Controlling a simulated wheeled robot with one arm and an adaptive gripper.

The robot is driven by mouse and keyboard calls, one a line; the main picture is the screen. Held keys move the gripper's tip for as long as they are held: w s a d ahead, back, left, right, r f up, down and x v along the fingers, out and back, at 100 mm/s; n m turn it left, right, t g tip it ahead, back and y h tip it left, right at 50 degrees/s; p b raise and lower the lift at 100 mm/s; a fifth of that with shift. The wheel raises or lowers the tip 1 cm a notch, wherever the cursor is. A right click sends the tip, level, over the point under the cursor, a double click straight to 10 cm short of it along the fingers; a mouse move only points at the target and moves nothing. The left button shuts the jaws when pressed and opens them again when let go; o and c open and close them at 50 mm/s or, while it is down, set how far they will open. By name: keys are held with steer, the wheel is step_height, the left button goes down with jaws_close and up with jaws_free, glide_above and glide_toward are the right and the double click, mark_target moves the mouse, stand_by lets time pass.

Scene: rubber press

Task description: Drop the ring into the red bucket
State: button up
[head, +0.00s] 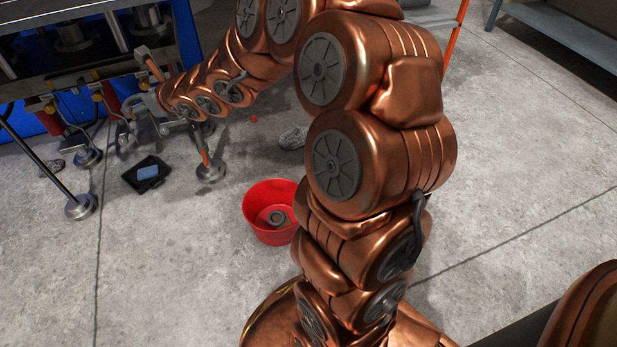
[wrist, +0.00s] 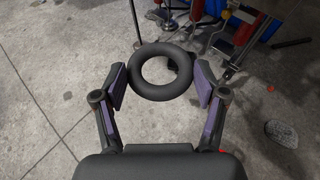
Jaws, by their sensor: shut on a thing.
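The dark grey ring (wrist: 160,93) is held between the two purple-padded fingers of my gripper (wrist: 160,70) in the wrist view. In the head view my gripper (head: 140,112) is at the far left end of my arm, close to the press; the ring cannot be made out clearly there. The red bucket (head: 262,236) stands on the floor in the middle of the head view, nearer than the gripper and to its right. Grey ring-like parts lie inside it. My arm hides part of its right side.
The blue press (head: 190,35) with hoses and fittings fills the upper left, right behind my gripper. A black tray (head: 133,176) with a blue block lies on the floor. Round feet (head: 80,207) stand nearby. Open concrete floor lies left of the bucket.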

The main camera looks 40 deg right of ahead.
steer(key=w+d+f+n+y, duration=0.1)
steer(key=w+d+f, duration=0.2)
steer(key=d+f, duration=0.5)
steer(key=w+d+f+n+y, duration=0.1)
steer(key=w+d+f, duration=0.1)
steer(key=d+f, duration=0.55)
steer(key=s+d+f+n+g+y, duration=0.1)
steer(key=s+d+f, duration=0.3)
steer(key=f, duration=0.4)
steer(key=s+d+f+n+y, duration=0.1)
steer(key=s+d+f, duration=0.2)
steer(key=s+f, duration=0.3)
steer(key=s+d+f+g, duration=0.1)
steer(key=s+d+f, duration=0.3)
steer(key=f, duration=0.5)
steer(key=shift+s+d+f+n+g+y+b, duration=0.3)
steer(key=shift+s+d+f+n+y, duration=0.1)
steer(key=shift+s, duration=0.5)
steer(key=shift+a+f+b, duration=0.1)
steer(key=shift+f+b, duration=1.65)
steer(key=shift+f, duration=1.15)
